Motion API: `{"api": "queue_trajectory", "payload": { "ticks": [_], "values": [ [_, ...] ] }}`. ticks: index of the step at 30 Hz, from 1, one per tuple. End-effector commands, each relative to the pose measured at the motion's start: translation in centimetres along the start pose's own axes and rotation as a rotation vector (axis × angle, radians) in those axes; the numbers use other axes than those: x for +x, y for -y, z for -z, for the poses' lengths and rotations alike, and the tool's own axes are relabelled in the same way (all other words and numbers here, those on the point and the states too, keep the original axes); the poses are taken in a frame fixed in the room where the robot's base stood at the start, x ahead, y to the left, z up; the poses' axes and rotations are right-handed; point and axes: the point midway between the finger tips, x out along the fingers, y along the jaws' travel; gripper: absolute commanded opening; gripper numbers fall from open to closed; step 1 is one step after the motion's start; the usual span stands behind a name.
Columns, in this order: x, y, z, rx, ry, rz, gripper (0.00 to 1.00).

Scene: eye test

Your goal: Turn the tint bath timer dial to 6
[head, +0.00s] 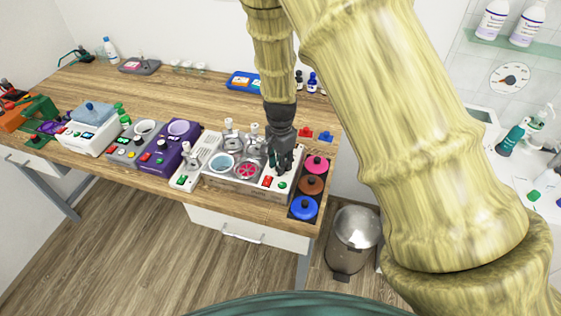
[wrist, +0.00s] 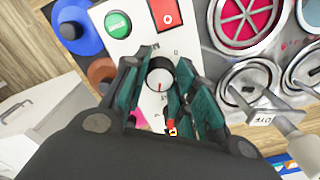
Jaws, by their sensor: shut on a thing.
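In the wrist view, the timer dial (wrist: 160,72) is a round knob with a white face and a short red mark towards the picture's bottom. My gripper's teal fingers (wrist: 160,84) are on either side of the dial and shut on it. A printed 0 shows just above the dial; the fingers hide most of the scale, and I cannot read a 6.
A red switch (wrist: 165,14) and a green button (wrist: 118,24) sit close to the dial on the panel. Pink, brown and blue lidded pots (head: 304,208) stand along the right edge. A purple unit (head: 172,147) stands further left. The bench behind is mostly clear.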

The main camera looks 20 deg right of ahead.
Motion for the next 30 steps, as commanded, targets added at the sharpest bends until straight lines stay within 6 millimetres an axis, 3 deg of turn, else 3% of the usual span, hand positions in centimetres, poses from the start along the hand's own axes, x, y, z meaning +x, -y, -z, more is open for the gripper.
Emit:
{"api": "queue_trajectory", "payload": {
  "ticks": [14,15,19,30],
  "values": [
    [-0.11,0.13,0.07,0.017,-0.001,0.003,0.03],
    [-0.11,0.13,0.07,0.016,-0.001,0.003,0.29],
    [-0.08,0.10,0.06,0.016,-0.001,0.002,0.50],
    [-0.31,0.06,0.04,0.016,-0.001,0.001,0.50]
  ]
}}
